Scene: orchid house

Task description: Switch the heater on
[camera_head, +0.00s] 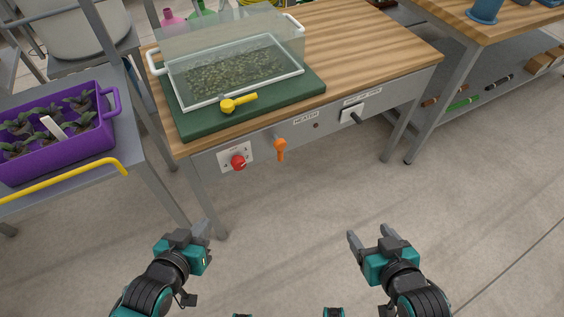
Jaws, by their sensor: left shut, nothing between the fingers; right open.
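A label that reads as HEATER (306,118) is on the grey front panel of the wooden-topped bench. Just below and left of it is an orange handle (280,148) that hangs downward. A small dark red lamp (316,125) sits to the right of the handle and looks unlit. My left gripper (203,236) is shut and empty over the floor, below and left of the panel. My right gripper (367,234) is open and empty over the floor, below and right of the handle. Neither touches the bench.
A red knob (238,162) on a white plate is left of the handle; a black lever (355,118) is right of it. The bench top bears a clear propagator (235,72) on a green mat (318,86). A grey cart with a purple crate (60,150) stands left. Floor ahead is clear.

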